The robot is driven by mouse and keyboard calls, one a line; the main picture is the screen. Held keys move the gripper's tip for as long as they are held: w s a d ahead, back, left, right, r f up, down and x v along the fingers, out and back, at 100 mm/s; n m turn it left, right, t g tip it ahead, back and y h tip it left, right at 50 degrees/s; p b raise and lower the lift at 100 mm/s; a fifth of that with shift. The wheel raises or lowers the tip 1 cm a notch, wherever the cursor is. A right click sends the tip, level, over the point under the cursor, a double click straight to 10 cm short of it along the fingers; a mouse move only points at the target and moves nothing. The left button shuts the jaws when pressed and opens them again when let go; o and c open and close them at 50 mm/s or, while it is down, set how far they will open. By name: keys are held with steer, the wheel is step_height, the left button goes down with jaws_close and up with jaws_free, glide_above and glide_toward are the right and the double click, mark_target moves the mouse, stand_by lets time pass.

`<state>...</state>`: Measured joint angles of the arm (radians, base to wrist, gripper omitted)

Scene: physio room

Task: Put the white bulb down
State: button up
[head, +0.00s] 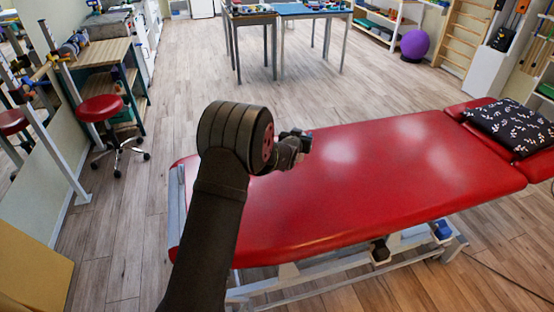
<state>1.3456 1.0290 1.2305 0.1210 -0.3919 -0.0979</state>
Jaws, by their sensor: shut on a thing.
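My gripper (303,141) is small and dark in the head view, over the left part of the red treatment table (350,185). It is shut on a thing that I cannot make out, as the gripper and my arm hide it. I see no white bulb anywhere in this view. How far the gripper is above the red top is hard to tell.
The red top is bare except for a dark patterned pillow (512,124) at the far right. A red stool (100,108) and wooden shelf unit (105,65) stand left. A blue-topped table (305,10) and purple ball (414,45) are at the back.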

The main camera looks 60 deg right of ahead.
steer(key=w+d+f, duration=0.2)
steer(key=w+f, duration=0.8)
steer(key=shift+w+f, duration=0.15)
steer(key=shift+w, duration=0.05)
steer(key=shift+f, duration=0.1)
steer(key=o, duration=1.1)
steer(key=shift+f, duration=0.1)
steer(key=v, duration=1.2)
steer(key=shift+r, duration=0.2)
